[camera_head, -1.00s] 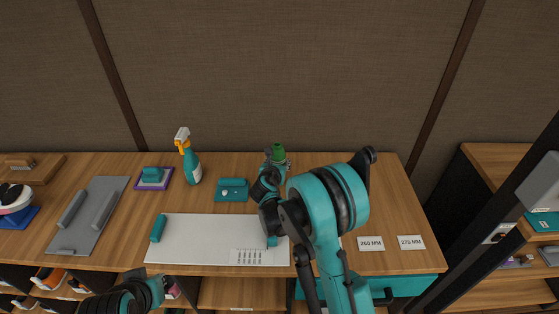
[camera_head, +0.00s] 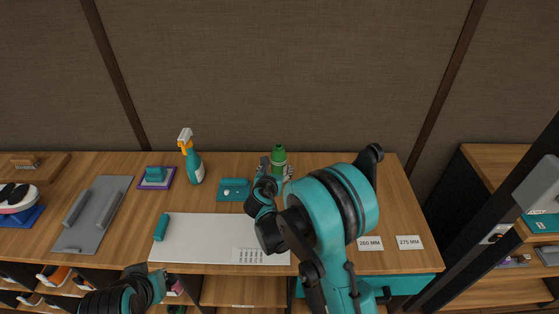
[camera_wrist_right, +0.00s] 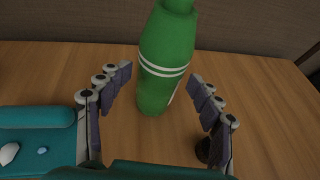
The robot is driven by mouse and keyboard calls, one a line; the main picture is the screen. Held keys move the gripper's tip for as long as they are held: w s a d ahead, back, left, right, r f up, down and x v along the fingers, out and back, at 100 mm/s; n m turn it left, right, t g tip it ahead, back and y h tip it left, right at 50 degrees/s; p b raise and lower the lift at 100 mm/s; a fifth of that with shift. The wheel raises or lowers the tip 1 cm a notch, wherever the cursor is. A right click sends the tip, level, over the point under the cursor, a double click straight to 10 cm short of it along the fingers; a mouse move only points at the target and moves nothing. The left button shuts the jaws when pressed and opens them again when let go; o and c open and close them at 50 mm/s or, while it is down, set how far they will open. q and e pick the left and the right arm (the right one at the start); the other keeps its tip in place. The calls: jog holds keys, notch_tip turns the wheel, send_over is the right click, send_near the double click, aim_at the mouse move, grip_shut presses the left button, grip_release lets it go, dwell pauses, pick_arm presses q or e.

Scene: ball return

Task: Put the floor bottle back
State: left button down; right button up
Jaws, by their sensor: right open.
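A green bottle (camera_head: 279,158) with white bands stands upright on the wooden counter (camera_head: 382,190) near its back edge. It also shows in the right wrist view (camera_wrist_right: 166,62). My right gripper (camera_head: 274,171) is open, with its fingers spread to either side of the bottle's near side; I see gaps between the fingers and the bottle. My arm hides part of the counter in front. My left gripper (camera_head: 150,283) is low at the left front, below the counter edge; its fingers do not show clearly.
Signs reading 260 MM (camera_head: 370,243) and 275 MM (camera_head: 409,242) are at right. A dark post (camera_head: 490,240) stands further right.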

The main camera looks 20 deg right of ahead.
aim_at(277, 168)
jog(key=p+v, duration=0.1)
jog(key=v, duration=0.3)
jog(key=shift+s+a+r, duration=0.1)
jog(key=shift+s+r, duration=0.1)
jog(key=shift+s, duration=0.1)
jog(key=s+d+r+m+g+y, duration=0.1)
jog(key=s+d+r+m+g, duration=0.2)
jog(key=s+m, duration=0.5)
jog(key=s+a+r+m+g+y, duration=0.1)
jog(key=s+m+y, duration=0.1)
jog(key=s+m, duration=0.8)
jog(key=s+a+r+m+g+y, duration=0.1)
jog(key=s+r+m+y, duration=0.1)
jog(key=s+m, duration=0.8)
jog(key=shift+s+m+y, duration=0.3)
jog(key=shift+m+y, duration=0.3)
jog(key=shift+m, duration=0.5)
